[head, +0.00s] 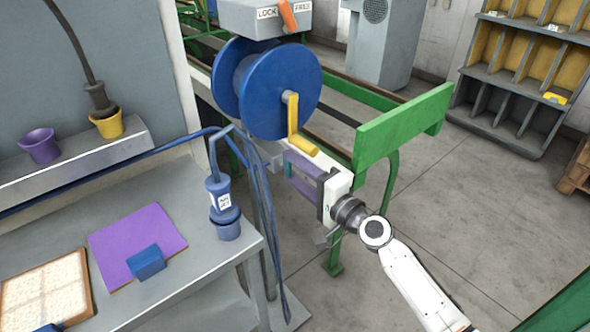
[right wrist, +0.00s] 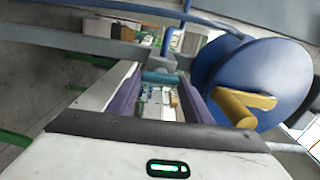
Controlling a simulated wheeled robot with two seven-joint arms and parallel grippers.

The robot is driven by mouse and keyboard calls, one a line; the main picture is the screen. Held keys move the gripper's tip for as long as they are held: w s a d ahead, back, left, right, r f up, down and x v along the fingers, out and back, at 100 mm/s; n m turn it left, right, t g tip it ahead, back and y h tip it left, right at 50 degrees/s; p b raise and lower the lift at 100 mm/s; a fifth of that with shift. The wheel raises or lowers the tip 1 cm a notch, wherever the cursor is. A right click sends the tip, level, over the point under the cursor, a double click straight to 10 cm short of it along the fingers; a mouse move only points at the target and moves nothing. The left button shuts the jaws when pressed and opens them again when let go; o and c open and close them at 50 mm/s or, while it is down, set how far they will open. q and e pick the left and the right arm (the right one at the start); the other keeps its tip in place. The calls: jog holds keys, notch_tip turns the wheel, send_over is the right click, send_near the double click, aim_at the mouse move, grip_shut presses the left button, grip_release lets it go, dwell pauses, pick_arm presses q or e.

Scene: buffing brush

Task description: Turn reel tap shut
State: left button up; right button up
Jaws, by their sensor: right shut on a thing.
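My right gripper (head: 287,169), with purple fingers, is just below the blue reel (head: 276,92), beside the blue pipework. In the right wrist view its fingers (right wrist: 160,88) are on both sides of a short teal-blue bar (right wrist: 160,77), which looks like the tap's handle. The gripper is shut on it. A grey bar crosses just behind the fingertips. The tap's body is mostly hidden, and its exact angle cannot be told. The reel's yellow crank (head: 293,125) is above the fingers; it also shows at the right of the wrist view (right wrist: 238,105). My left gripper is out of view.
A grey bench (head: 185,290) at left holds a purple mat (head: 135,240), a blue block (head: 147,262) and a labelled blue fitting (head: 222,200). A green rail frame (head: 400,125) stands right of the reel. A LOCK/FREE box (head: 245,20) is above it.

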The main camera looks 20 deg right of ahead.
jog(key=shift+m, duration=0.4)
jog(key=o, duration=1.1)
jog(key=shift+c, duration=0.2)
jog(key=b+v, duration=0.1)
jog(key=v, duration=0.9)
jog(key=shift+s, duration=0.15)
